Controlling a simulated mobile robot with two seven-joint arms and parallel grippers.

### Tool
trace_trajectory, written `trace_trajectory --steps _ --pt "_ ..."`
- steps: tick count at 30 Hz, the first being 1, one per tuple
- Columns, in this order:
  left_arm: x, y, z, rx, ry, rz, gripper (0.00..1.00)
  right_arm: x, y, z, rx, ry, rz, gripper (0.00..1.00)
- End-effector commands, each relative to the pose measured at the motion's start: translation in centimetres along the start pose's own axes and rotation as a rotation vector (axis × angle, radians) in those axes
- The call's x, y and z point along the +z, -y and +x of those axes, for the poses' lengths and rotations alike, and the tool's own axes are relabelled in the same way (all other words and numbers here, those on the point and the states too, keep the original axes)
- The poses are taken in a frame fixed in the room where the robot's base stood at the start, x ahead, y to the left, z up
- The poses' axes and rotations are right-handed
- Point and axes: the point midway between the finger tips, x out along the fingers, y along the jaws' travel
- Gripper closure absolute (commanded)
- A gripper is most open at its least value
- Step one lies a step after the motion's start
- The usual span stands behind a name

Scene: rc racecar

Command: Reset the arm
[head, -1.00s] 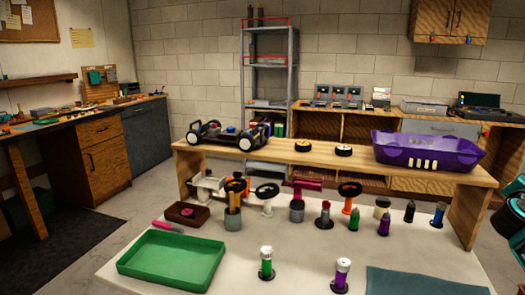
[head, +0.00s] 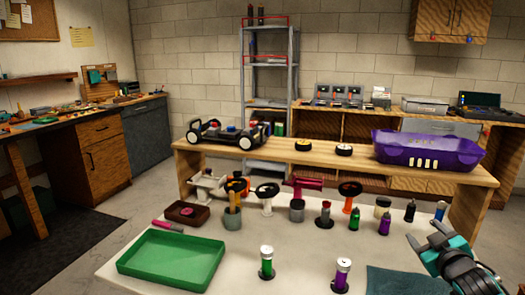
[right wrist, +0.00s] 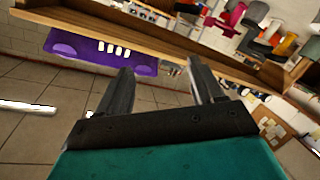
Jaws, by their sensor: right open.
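My right gripper (head: 427,240) is at the lower right of the head view, above the right side of the white table (head: 210,245), near the teal mat (head: 400,283). In the right wrist view its two dark fingers (right wrist: 160,90) are apart with nothing between them. My left gripper is not in the head view. The wooden shelf bench (head: 400,166) stands at the back of the table, with the purple car body (head: 428,150) on its right end and the black car chassis (head: 228,134) on its left end. Two wheels (head: 303,145) lie between them.
A green tray (head: 170,260) lies at the table's front left. Several bottles and tools stand below the shelf. The purple body also shows in the right wrist view (right wrist: 90,45).

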Motion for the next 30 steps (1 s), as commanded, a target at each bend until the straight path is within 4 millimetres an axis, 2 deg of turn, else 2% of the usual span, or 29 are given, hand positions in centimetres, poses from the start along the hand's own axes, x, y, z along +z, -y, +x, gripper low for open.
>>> trace_trajectory --steps 1,5,6,9,13,15,18,21,24,30 --pt "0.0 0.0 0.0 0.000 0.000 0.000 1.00 1.9 3.7 -1.5 -0.054 0.025 0.022 0.33" --pt "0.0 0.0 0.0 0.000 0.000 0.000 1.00 5.5 11.7 -6.2 -0.170 0.081 0.089 0.33" --pt "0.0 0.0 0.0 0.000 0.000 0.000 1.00 6.5 14.0 -8.0 -0.204 0.101 0.113 0.33" --pt "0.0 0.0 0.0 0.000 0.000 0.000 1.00 8.6 19.3 -12.9 -0.281 0.154 0.182 0.33" --pt "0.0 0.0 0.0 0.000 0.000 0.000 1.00 10.3 24.4 -19.5 -0.356 0.227 0.275 0.33" --pt "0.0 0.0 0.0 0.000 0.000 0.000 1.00 10.8 26.3 -22.6 -0.382 0.263 0.321 0.33" --pt "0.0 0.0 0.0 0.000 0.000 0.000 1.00 11.1 28.0 -25.9 -0.404 0.304 0.370 0.33" --pt "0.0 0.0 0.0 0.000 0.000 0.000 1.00 11.2 28.9 -27.8 -0.415 0.330 0.401 0.33" --pt "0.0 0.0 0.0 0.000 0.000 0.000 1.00 11.2 29.2 -28.7 -0.419 0.341 0.415 0.33" --pt "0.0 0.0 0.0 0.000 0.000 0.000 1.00 11.3 29.3 -28.8 -0.420 0.343 0.416 0.33"
